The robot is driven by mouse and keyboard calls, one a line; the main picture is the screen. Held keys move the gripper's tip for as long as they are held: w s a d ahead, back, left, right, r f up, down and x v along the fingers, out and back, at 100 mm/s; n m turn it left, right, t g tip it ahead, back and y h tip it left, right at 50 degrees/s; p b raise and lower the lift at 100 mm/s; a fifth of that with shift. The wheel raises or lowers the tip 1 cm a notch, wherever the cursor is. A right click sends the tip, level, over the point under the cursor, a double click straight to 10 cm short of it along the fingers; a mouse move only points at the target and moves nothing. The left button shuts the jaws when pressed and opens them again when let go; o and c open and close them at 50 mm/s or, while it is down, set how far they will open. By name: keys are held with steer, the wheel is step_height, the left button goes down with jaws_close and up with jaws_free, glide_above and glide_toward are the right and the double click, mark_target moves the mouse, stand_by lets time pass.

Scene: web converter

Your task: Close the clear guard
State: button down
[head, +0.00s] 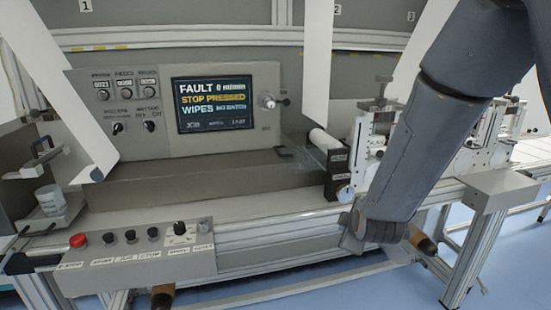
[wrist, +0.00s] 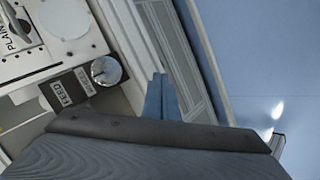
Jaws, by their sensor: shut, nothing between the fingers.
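What looks like the clear guard (head: 308,157) is a faint see-through panel in the head view, left of a black labelled block and beside a white roller. A dark handle-like bracket (head: 286,151) sits at its left. I cannot tell exactly how far open the guard stands. My arm reaches down in front of the machine at right of centre in the head view, and its fingers are hidden there. In the wrist view my gripper (wrist: 161,95) is shut and empty, pointing along the machine's front rail, apart from the guard. The guard cannot be made out in the wrist view.
The block marked FEED (wrist: 62,92) and its silver knob (wrist: 107,70) are left of my fingers. A control box (head: 130,252) with a red button (head: 78,240) is at front left. The screen (head: 214,104) reads FAULT, STOP PRESSED. Blue floor lies in front.

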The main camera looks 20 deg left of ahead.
mark_target(293, 147)
steer(key=a+r+n+t+y+p, duration=0.25)
steer(key=a+r+n+t, duration=0.2)
steer(key=a+n, duration=0.55)
steer(key=a+r+n+t+y+p, duration=0.1)
steer(key=a+r+n+t+y, duration=0.35)
steer(key=a, duration=0.75)
steer(key=w+a+r+n+h+p, duration=0.1)
steer(key=w+r+n+p, duration=0.1)
steer(key=w, duration=0.7)
steer(key=shift+w+a+r+h+p, duration=0.2)
steer(key=shift+a+r+h+p, duration=0.15)
steer(key=shift+r+p, duration=0.7)
steer(key=shift+d+f, duration=0.1)
steer(key=shift+f, duration=0.05)
